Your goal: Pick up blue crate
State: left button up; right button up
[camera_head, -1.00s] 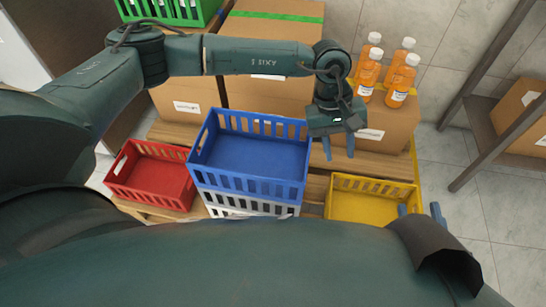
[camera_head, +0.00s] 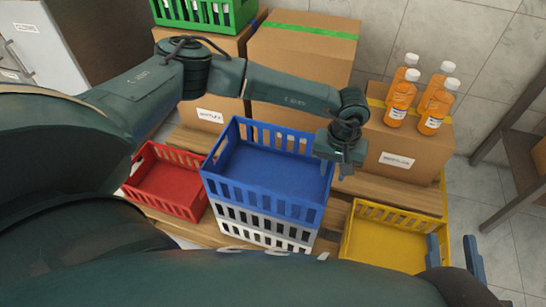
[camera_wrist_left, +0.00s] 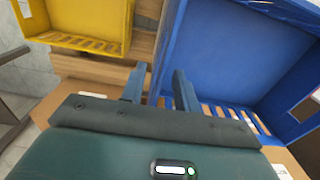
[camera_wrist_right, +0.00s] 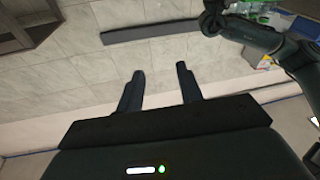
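The blue crate (camera_head: 265,203) is empty and sits on a white crate (camera_head: 265,236). It also shows in the left wrist view (camera_wrist_left: 235,60), on the right. My left gripper (camera_head: 335,168) is at the crate's right rim, pointing down. In the left wrist view its fingers (camera_wrist_left: 158,72) are apart, one on each side of the crate's edge, with nothing clamped. I cannot tell whether they touch the rim. My right gripper (camera_head: 454,245) is open and empty beside the yellow crate; its fingers (camera_wrist_right: 158,75) show only floor between them.
A red crate (camera_head: 166,182) is left of the stack and a yellow crate (camera_head: 385,240) is right. Behind are cardboard boxes (camera_head: 300,60), a green crate (camera_head: 205,14) and several orange bottles (camera_head: 402,98) on a box. A shelf frame (camera_head: 515,95) stands at right.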

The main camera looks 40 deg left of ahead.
pick_arm(q)
notch_tip(320, 180, down, 4)
jog(key=shift+r+b, duration=0.15)
jog(key=shift+b, duration=0.35)
jog(key=shift+r, duration=0.1)
grip_shut()
jog(key=shift+w, duration=0.1)
dwell(0.8)
